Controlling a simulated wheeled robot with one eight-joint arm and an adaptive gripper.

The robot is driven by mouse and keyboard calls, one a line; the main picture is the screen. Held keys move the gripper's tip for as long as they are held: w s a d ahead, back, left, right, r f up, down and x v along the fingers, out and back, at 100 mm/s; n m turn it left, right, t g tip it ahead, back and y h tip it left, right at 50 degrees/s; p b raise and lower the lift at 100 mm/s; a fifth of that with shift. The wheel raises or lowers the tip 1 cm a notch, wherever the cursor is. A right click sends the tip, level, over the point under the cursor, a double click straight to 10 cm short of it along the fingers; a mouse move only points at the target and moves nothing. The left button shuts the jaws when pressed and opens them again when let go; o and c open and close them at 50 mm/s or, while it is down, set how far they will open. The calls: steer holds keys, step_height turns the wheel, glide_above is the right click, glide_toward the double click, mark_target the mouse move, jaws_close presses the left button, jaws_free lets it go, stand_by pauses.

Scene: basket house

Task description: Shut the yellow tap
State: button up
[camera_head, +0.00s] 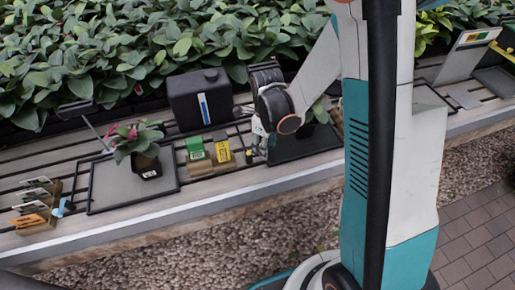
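My arm reaches over the slatted bench, and my gripper (261,143) points down beside a yellow block and a small dark piece with a yellow tip (248,155). This piece is too small to make out, and I cannot tell if it is the tap. A larger yellow part (502,52) shows at the far right edge, cut off by the frame; I cannot tell what it is either. The gripper's fingers are small and partly hidden by the wrist, so their opening does not show.
A black tank (184,98) with a blue-white strip stands behind. Green (195,148) and yellow (222,151) blocks sit on the bench. A potted plant (146,162) stands on a dark-framed tray (105,190). Small cards (32,205) stand at left. Gravel (215,250) lies in front.

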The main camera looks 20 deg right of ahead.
steer(key=shift+s+a, duration=0.35)
steer(key=shift+a, duration=0.05)
steer(key=shift+w+d+r, duration=0.1)
steer(key=shift+w+d, duration=0.1)
step_height(320, 180, up, 7)
steer(key=p, duration=0.4)
stand_by(0.3)
steer(key=shift+o, duration=0.4)
